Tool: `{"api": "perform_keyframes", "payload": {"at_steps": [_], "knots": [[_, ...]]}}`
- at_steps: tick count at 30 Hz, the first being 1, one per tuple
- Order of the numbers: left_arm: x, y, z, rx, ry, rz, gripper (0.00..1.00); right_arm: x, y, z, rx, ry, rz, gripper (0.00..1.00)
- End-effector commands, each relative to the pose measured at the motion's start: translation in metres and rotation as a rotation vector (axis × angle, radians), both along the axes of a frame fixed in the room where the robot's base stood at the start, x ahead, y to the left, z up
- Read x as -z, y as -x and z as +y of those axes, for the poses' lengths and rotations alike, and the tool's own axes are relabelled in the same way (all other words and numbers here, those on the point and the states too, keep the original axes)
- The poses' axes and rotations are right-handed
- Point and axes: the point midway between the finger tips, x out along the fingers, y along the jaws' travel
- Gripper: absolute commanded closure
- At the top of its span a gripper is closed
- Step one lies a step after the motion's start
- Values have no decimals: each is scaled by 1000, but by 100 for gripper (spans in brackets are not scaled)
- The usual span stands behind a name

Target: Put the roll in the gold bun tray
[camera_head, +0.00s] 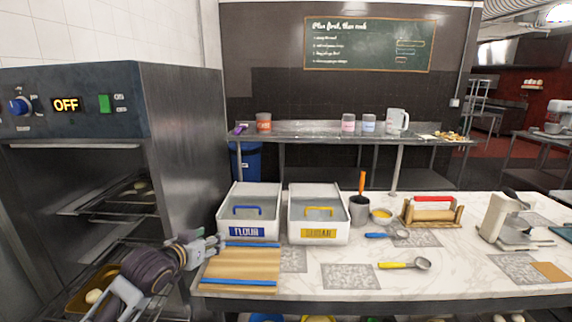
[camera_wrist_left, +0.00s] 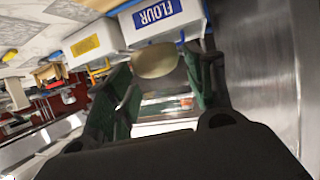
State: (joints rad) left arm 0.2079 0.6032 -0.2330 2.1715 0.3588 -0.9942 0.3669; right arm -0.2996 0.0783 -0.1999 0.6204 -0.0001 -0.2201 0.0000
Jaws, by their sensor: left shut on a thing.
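My left gripper (camera_head: 208,245) is left of the worktop, close to the wooden board's left edge and in front of the oven's right side. In the left wrist view its fingers are shut on a pale, rounded roll (camera_wrist_left: 155,61) at their tips. In the head view the held roll cannot be made out. The gold bun tray (camera_head: 76,304) is at the lower left, partly hidden behind my left arm. A pale roll (camera_head: 93,296) lies in it. My right gripper is not in view.
The steel oven (camera_head: 180,130) stands open at left, with a dark tray (camera_head: 125,205) on an inner rack. The wooden board (camera_head: 240,266) lies on the worktop's left end. Flour (camera_head: 247,233) and sugar (camera_head: 318,234) bins stand behind it. Utensils and a scale occupy the right.

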Motion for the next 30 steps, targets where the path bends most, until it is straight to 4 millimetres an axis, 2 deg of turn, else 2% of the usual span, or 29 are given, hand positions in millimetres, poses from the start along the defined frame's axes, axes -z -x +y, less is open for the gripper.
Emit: {"api": "perform_keyframes", "payload": {"at_steps": [17, 30], "knots": [[61, 36, 4, -119, 4, 5, 70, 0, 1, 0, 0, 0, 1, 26], [117, 67, 2, -178, 3, 7, 70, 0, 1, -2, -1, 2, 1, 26]]}}
